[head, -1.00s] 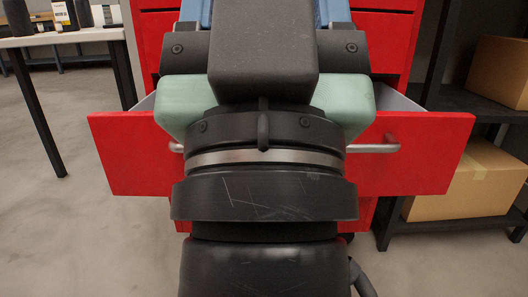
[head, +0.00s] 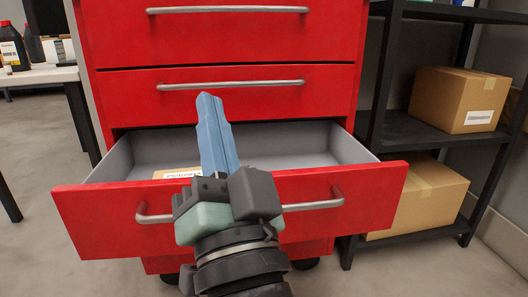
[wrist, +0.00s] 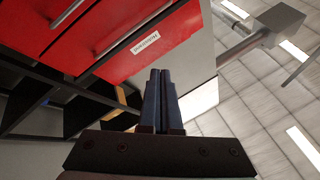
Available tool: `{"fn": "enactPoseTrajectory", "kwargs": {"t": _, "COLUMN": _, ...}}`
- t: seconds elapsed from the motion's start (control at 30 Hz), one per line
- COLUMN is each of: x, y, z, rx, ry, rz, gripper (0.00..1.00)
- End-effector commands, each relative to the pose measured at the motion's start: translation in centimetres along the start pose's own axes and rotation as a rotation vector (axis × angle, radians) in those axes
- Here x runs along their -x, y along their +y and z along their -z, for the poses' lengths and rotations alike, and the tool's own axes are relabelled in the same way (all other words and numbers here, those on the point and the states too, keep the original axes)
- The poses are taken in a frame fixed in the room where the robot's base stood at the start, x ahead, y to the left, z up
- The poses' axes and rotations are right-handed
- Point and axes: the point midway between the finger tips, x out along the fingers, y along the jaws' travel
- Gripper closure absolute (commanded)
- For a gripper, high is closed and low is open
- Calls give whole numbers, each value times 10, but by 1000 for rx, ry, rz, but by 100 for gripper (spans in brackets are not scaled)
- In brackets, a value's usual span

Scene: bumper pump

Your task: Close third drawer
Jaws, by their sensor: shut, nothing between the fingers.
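The red cabinet (head: 225,38) has its third drawer (head: 372,193) pulled out. The drawer's red front carries a silver bar handle (head: 318,204), partly hidden behind my arm. The drawer's grey inside shows, with a small labelled item (head: 177,173) partly visible at its left. My gripper (head: 207,97) is shut and empty. In the head view its blue fingers point up across the open drawer; I cannot tell whether they touch it. In the wrist view the shut fingers (wrist: 159,73) appear in front of red cabinet surfaces (wrist: 125,25), seen tilted.
Two closed drawers with handles (head: 230,86) sit above the open one. A dark shelf (head: 415,130) with cardboard boxes (head: 458,100) stands close on the right. A table (head: 40,75) with bottles is at the left. Floor is clear at the front left.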

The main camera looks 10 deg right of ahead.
Motion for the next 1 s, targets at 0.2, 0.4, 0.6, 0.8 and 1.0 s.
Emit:
{"fn": "enactPoseTrajectory", "kwargs": {"t": 0.2, "x": -3, "y": 36, "z": -18, "rx": -656, "ry": -145, "rz": -132, "gripper": 100}}
{"fn": "enactPoseTrajectory", "kwargs": {"t": 0.4, "x": 27, "y": 70, "z": -26, "rx": -1274, "ry": -136, "rz": -312, "gripper": 100}}
{"fn": "enactPoseTrajectory", "kwargs": {"t": 0.6, "x": 76, "y": 99, "z": -18, "rx": -1871, "ry": 37, "rz": -502, "gripper": 100}}
{"fn": "enactPoseTrajectory", "kwargs": {"t": 0.8, "x": 125, "y": 119, "z": -7, "rx": -2281, "ry": 277, "rz": -606, "gripper": 100}}
{"fn": "enactPoseTrajectory", "kwargs": {"t": 1.0, "x": 144, "y": 128, "z": -5, "rx": -2425, "ry": 388, "rz": -625, "gripper": 100}}
